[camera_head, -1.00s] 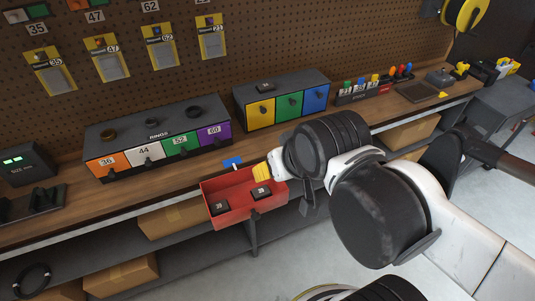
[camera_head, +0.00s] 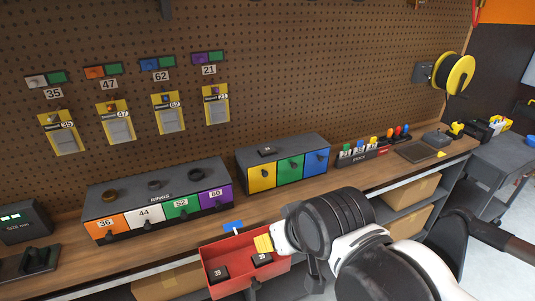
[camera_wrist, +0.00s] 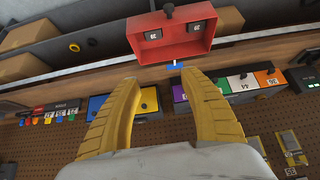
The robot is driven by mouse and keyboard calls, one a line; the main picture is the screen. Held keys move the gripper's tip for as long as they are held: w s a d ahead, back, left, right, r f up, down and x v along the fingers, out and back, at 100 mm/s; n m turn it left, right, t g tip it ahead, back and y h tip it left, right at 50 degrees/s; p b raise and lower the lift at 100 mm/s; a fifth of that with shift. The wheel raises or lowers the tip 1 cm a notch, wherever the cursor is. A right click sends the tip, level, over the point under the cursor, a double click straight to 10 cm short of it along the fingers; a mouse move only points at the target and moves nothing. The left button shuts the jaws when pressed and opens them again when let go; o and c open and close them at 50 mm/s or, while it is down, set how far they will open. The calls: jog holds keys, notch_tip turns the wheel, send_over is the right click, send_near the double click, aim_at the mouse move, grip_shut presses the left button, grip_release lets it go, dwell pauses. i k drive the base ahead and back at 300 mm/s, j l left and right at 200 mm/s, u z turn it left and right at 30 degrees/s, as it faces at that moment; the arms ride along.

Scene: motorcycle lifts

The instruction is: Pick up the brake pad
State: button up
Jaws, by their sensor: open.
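Two small black blocks with white number labels lie apart in an open red drawer; one is at the left (camera_head: 217,273) and one at the right (camera_head: 261,259). They are the likely brake pads, but I cannot tell for sure or which is meant. They also show in the wrist view, left (camera_wrist: 153,35) and right (camera_wrist: 196,27). The red drawer (camera_head: 228,253) sticks out from under the bench. My gripper (camera_wrist: 160,88) has its yellow fingers spread with nothing between them. In the head view its yellow fingers (camera_head: 264,243) appear just above the right block, partly hidden by my wrist.
A blue tag (camera_head: 232,226) stands at the drawer's back edge. A RINGS box (camera_head: 160,190) and a box with yellow, green and blue drawers (camera_head: 283,150) stand on the wooden bench. Cardboard boxes (camera_head: 410,192) sit on the shelf below. A pegboard rises behind.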

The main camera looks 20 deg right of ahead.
aim_at(265, 152)
jog(key=i+j+z, duration=0.2)
jog(key=j+z, duration=0.2)
jog(key=i+j+z, duration=0.1)
jog(key=j+z, duration=0.7)
jog(key=j, duration=0.2)
jog(key=i, duration=0.05)
